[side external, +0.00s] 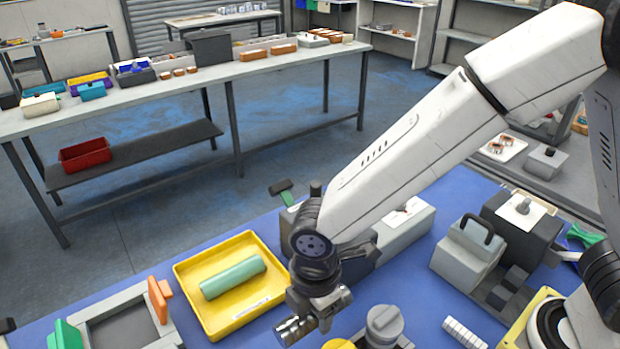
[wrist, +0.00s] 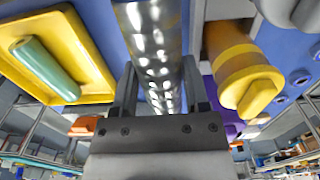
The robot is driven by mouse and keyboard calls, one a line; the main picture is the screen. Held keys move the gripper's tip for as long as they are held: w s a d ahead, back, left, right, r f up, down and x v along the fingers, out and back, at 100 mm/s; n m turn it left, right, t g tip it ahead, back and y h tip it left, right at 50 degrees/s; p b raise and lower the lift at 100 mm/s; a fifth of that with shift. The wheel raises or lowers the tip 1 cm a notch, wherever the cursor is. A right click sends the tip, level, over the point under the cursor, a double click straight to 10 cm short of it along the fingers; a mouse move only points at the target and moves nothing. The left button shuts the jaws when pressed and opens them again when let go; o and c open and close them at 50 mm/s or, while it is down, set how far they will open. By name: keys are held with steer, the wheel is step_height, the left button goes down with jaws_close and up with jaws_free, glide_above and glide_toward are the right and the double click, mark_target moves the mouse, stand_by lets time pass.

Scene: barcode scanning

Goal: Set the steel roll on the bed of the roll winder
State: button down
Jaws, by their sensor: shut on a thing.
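The steel roll (side external: 296,329) is a shiny metal cylinder held low over the blue table in the side view. In the wrist view the roll (wrist: 152,42) runs between my two fingers. My gripper (side external: 318,304) is shut on it, also seen in the wrist view (wrist: 158,92). A grey frame with a dark recessed bed (side external: 122,326) and green and orange end pieces stands at the lower left of the side view. It may be the roll winder, but I cannot tell for sure. The roll is apart from this frame.
A yellow tray (side external: 187,283) holding a teal roll (side external: 232,276) lies between my gripper and the frame. A grey knobbed part (side external: 384,322) and a yellow part (side external: 338,344) stand close at right. A long grey box (side external: 407,226) is behind my arm.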

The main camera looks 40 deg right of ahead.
glide_above(314, 345)
steer(key=shift+f, duration=2.05)
steer(key=shift+f, duration=1.9)
steer(key=shift+f, duration=0.1)
steer(key=shift+c, duration=1.8)
jaws_free()
steer(key=shift+r, duration=6.15)
